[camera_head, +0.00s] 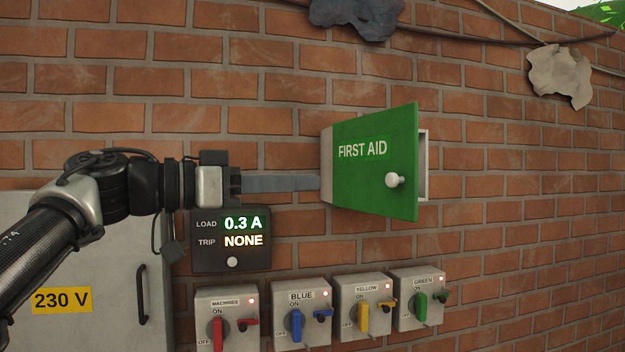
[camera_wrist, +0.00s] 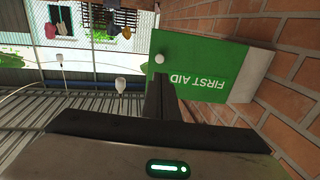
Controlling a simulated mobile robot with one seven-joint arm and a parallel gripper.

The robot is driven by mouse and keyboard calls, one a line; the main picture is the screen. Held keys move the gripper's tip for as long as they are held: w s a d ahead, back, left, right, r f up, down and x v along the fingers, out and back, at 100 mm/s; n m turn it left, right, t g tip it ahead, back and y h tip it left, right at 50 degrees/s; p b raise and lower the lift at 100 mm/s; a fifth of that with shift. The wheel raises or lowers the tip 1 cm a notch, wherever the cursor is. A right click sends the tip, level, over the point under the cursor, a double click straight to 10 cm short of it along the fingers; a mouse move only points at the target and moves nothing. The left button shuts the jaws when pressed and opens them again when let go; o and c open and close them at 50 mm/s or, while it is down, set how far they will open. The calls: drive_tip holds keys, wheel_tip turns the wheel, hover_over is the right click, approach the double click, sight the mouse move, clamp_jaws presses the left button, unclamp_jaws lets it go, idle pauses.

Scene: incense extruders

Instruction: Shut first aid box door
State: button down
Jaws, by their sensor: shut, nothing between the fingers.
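The first aid box (camera_head: 327,165) is a pale box on the brick wall. Its green door (camera_head: 365,192) reads "FIRST AID" and has a white round knob (camera_head: 395,180). The door stands ajar: its right edge is away from the box, whose pale inner side shows beyond it. My gripper (camera_head: 318,183) reaches in from the left, fingers shut and empty, tips at the box's left side. I cannot tell if they touch. In the wrist view, my fingers (camera_wrist: 160,85) overlap the door's face (camera_wrist: 205,62), just below the knob (camera_wrist: 158,58).
Below is a row of switch boxes with red, blue, yellow and green handles (camera_head: 320,310). A dark load display (camera_head: 231,240) hangs under my gripper. A grey cabinet (camera_head: 90,230) marked 230 V stands at left.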

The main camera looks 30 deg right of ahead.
sight(390, 182)
drive_tip(key=d, duration=0.4)
drive_tip(key=d+p, duration=0.1)
drive_tip(key=d, duration=0.3)
drive_tip(key=s+d+p, duration=0.1)
drive_tip(key=d, duration=0.3)
drive_tip(key=shift+d, duration=0.75)
